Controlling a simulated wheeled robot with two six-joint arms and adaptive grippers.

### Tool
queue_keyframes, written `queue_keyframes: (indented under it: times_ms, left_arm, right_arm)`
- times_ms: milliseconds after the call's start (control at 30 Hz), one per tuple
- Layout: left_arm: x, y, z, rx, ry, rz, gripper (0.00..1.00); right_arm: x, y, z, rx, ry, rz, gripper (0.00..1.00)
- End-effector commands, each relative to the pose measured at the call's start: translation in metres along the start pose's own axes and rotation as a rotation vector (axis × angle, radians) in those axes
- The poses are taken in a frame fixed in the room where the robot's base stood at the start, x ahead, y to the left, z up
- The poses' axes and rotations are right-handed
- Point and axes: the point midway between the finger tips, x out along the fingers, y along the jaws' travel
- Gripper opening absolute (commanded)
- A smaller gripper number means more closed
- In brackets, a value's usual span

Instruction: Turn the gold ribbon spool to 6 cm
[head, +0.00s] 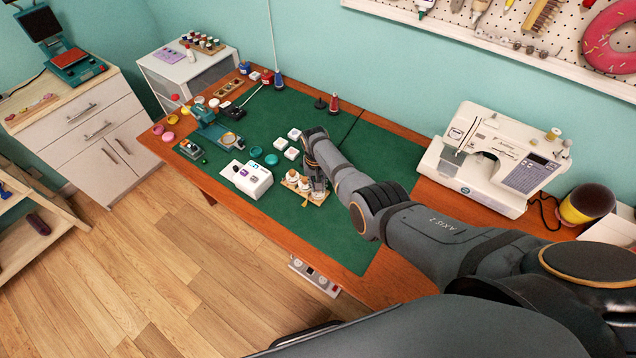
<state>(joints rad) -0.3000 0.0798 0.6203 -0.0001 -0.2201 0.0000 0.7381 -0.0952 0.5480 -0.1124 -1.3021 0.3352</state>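A small wooden stand (286,187) on the green mat holds a row of several small spools (304,184), white with tan or gold tones. At this size I cannot tell which one is the gold ribbon spool, and no centimetre marks are readable. My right arm reaches in from the right, and its gripper (318,181) points down at the right end of the stand, close to or over the end spool. The arm partly hides that end, and I cannot tell whether the fingers touch a spool or are open. My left gripper is not in view.
A white device (252,178) stands left of the spool stand, with white blocks (286,147) and teal discs (264,156) behind it. A teal machine (217,130) is farther left. A sewing machine (500,155) stands at the right. The green mat's front (330,240) is clear.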

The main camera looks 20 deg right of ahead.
Motion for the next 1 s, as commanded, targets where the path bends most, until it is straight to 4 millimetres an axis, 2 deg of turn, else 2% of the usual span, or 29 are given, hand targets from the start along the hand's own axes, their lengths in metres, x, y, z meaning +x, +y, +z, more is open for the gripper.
queue_keyframes:
  times_ms: [1000]
  left_arm:
    - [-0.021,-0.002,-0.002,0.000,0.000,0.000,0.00]
  right_arm:
    - [-0.001,0.000,0.001,-0.958,0.039,0.001,0.00]
